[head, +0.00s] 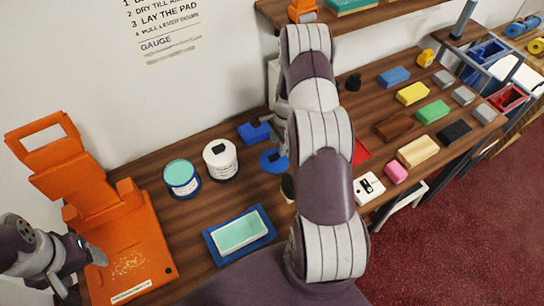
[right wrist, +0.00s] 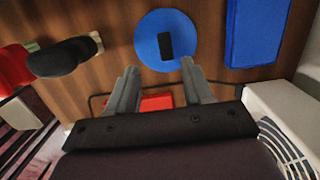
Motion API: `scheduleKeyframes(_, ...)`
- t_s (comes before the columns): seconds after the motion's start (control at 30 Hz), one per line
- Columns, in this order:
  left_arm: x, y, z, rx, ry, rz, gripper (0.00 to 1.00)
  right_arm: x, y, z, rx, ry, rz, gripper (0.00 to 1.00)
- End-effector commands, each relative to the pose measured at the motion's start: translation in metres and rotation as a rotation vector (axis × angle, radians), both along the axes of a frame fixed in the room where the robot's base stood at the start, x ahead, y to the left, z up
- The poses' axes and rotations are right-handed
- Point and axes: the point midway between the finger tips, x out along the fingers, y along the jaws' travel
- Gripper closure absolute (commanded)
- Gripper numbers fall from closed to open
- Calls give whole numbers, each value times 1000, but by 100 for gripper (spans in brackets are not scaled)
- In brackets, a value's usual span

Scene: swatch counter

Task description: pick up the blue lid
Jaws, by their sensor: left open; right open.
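The blue lid (right wrist: 153,48) is a round flat disc with a black knob (right wrist: 165,45), lying on the brown wooden counter in the right wrist view. In the head view the lid (head: 270,161) shows partly, its right side hidden by my right arm. My right gripper (right wrist: 161,80) is open and empty, its fingertips just short of the lid's near edge, with the knob beyond the gap between them. In the head view this gripper is mostly hidden behind my arm. My left gripper (head: 84,268) is open at the lower left, beside the orange stand, far from the lid.
A blue block (head: 254,132) lies just behind the lid. A white tub (head: 221,165) and a teal-topped blue can (head: 182,184) stand to its left. A blue tray (head: 264,240) is in front. The orange stand (head: 130,240) fills the left; several coloured blocks lie right of my arm.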

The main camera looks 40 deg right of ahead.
Motion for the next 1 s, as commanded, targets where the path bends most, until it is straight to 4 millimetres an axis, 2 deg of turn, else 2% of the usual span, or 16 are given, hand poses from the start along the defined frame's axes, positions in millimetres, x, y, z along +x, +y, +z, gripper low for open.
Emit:
scheduleKeyframes(0.17,0,0,10,0,0,0,31,1,3,-18,0,0,1,49)
scheduleKeyframes(0.33,0,0,30,0,0,0,31,5,7,-43,0,2,3,49)
scheduleKeyframes(0.47,0,0,33,0,0,0,31,6,9,-64,0,-1,2,49)
scheduleKeyframes(0.7,0,0,32,0,0,0,31,6,9,-69,-1,-3,4,49)
scheduleKeyframes(0.77,0,0,32,0,0,0,31,6,9,-69,-1,-3,4,65)
scheduleKeyframes(0.8,0,0,32,0,0,0,31,6,9,-69,-1,-3,4,78)
scheduleKeyframes(0.87,0,0,32,0,0,0,31,6,9,-68,-1,-3,4,98)
scheduleKeyframes(1.0,0,0,32,0,0,0,31,6,9,-68,-1,-3,4,100)
